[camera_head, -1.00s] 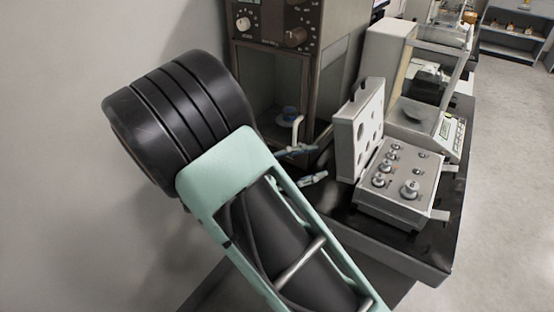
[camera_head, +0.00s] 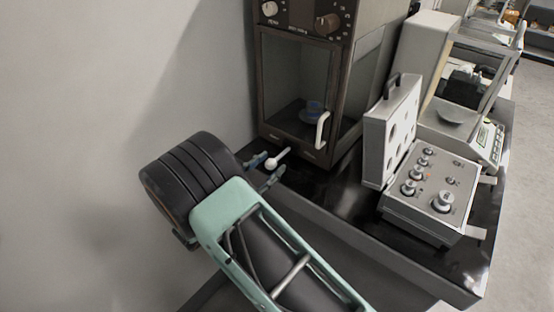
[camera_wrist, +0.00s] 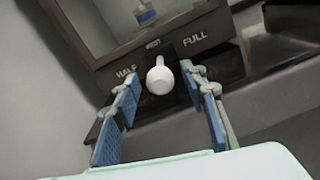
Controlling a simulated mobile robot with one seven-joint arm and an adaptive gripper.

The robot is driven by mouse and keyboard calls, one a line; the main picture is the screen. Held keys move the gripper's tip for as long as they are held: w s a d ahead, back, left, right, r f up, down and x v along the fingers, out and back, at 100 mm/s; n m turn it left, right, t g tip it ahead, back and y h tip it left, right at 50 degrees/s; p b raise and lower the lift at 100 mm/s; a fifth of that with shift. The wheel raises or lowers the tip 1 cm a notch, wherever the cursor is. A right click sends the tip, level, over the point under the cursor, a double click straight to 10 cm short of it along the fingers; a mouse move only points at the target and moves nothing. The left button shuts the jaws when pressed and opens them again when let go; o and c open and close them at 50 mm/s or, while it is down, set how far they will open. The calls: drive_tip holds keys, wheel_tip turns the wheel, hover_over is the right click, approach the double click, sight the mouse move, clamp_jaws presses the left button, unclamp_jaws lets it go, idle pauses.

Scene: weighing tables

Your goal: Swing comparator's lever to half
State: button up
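The comparator (camera_head: 352,92) is a tall dark brown cabinet with knobs on top and a glass-fronted chamber. Its lever (camera_head: 279,158), white with a round end, sticks out low on the front. In the wrist view the lever (camera_wrist: 158,77) points toward the camera, between the label HALF (camera_wrist: 126,73) on the left and FULL (camera_wrist: 195,39) on the right. My gripper (camera_head: 265,170) is open at the lever. In the wrist view its blue-padded fingers (camera_wrist: 163,88) stand on either side of the lever, with gaps visible; depth overlap is hard to judge.
A white door handle (camera_head: 322,130) is on the comparator's front, right of the lever. An open weight case (camera_head: 425,210) stands on the black table (camera_head: 350,222) to the right, with a balance (camera_head: 478,130) behind it. A wall is close on the left.

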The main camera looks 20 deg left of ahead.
sight(276, 158)
drive_tip(key=shift+x, duration=1.75)
clamp_jaws()
